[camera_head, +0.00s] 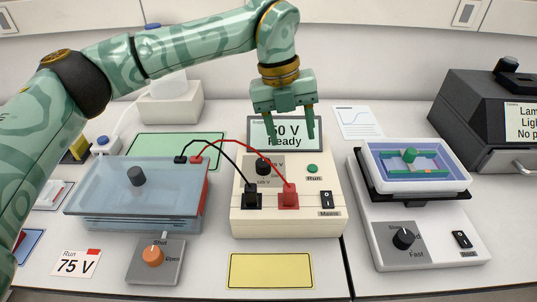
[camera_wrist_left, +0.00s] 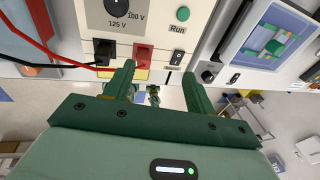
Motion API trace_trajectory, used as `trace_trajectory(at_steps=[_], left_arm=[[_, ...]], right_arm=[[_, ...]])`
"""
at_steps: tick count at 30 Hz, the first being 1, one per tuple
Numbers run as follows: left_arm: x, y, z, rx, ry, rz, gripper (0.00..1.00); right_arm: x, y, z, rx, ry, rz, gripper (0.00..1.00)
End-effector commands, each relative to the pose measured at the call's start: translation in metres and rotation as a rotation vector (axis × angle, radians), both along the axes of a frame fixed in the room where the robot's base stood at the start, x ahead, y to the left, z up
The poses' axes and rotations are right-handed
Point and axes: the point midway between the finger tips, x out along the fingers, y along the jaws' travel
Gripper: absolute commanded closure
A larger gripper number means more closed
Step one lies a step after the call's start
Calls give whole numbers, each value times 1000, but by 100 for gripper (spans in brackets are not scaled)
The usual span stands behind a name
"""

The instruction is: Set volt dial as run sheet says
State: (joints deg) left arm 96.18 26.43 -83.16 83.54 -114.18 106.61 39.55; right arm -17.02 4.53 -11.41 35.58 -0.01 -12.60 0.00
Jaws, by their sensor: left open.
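The run sheet (camera_head: 76,263) lies at the front left and reads "Run 75 V". The power supply (camera_head: 245,215) is a cream box with a display (camera_head: 285,133) reading "50 V Ready", partly covered by my gripper. Its black volt dial (camera_head: 263,166) is on the upper left of the panel. In the left wrist view the dial (camera_wrist_left: 117,6) shows at the top edge, with marks 100 V and 125 V. My left gripper (camera_head: 295,134) is open and empty, in front of the display and above the panel, apart from the dial. My right gripper is out of view.
Red (camera_head: 288,196) and black (camera_head: 251,198) plugs with looping leads run to the gel tank (camera_head: 135,200) on the left. The green Run button (camera_head: 312,168) and Mains switch (camera_head: 326,199) are right of the dial. A shaker (camera_head: 420,225) stands further right.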

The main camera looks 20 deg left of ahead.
Motion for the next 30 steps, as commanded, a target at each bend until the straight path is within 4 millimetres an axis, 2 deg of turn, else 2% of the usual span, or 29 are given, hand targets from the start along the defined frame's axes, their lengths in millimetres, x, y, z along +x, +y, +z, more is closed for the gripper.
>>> trace_trajectory(at_steps=[1, 3, 6, 8, 11, 24, 30], left_arm=[[9, 23, 11, 85, -8, 86, 45], [14, 46, 25, 169, -10, 182, 45], [17, 62, 33, 226, -10, 257, 45], [17, 65, 30, 237, -8, 271, 45], [17, 66, 14, 238, -6, 273, 45], [15, 64, -94, 235, -4, 267, 45], [15, 64, -119, 233, -7, 266, 45]], right_arm=[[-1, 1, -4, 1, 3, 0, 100], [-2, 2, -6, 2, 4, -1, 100], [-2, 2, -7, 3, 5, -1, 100], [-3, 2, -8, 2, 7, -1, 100], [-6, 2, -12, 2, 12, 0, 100], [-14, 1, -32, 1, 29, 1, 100], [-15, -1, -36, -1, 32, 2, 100]])
